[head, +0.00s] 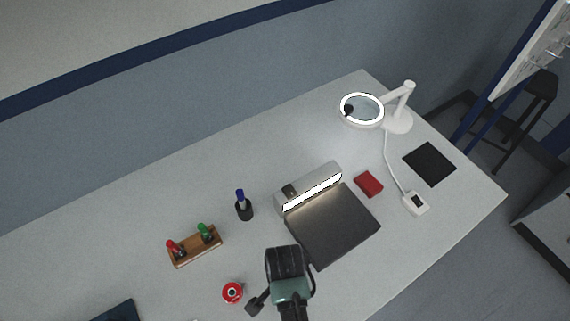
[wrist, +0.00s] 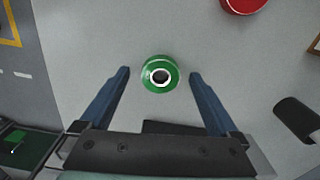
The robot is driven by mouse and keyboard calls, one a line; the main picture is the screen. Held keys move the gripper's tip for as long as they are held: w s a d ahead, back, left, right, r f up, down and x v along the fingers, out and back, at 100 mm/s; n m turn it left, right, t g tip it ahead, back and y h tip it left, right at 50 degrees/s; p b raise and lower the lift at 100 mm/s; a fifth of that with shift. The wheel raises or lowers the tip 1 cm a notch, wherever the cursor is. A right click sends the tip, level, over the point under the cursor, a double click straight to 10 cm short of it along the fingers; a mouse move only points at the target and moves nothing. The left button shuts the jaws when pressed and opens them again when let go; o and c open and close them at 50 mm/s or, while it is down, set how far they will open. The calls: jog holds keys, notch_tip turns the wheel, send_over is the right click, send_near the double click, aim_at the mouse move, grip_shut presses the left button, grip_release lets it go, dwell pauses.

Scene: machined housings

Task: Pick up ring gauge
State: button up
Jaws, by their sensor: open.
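A green ring gauge (wrist: 160,74) with a bright white ring around its dark bore lies on the grey table in the wrist view. My gripper (wrist: 160,73) is open, with its two blue fingers apart, one to either side of the green ring. Nothing is held, and I cannot tell the height of the fingertips above the table. A red ring (head: 232,292) with a pale centre sits on the table in the head view. A red round piece (wrist: 243,3) is cut off at the top of the wrist view. I cannot make out the green ring in the head view.
A wooden stand (head: 195,257) holds red and green handled pieces. A black holder (head: 244,212) has a blue-topped piece. A dark plate with a lit bar (head: 313,187), a red block (head: 369,184) and a ring lamp (head: 398,122) stand further right. The table's left middle is clear.

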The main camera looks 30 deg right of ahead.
jog(key=shift+c, duration=0.3)
grip_shut()
dwell(0.3)
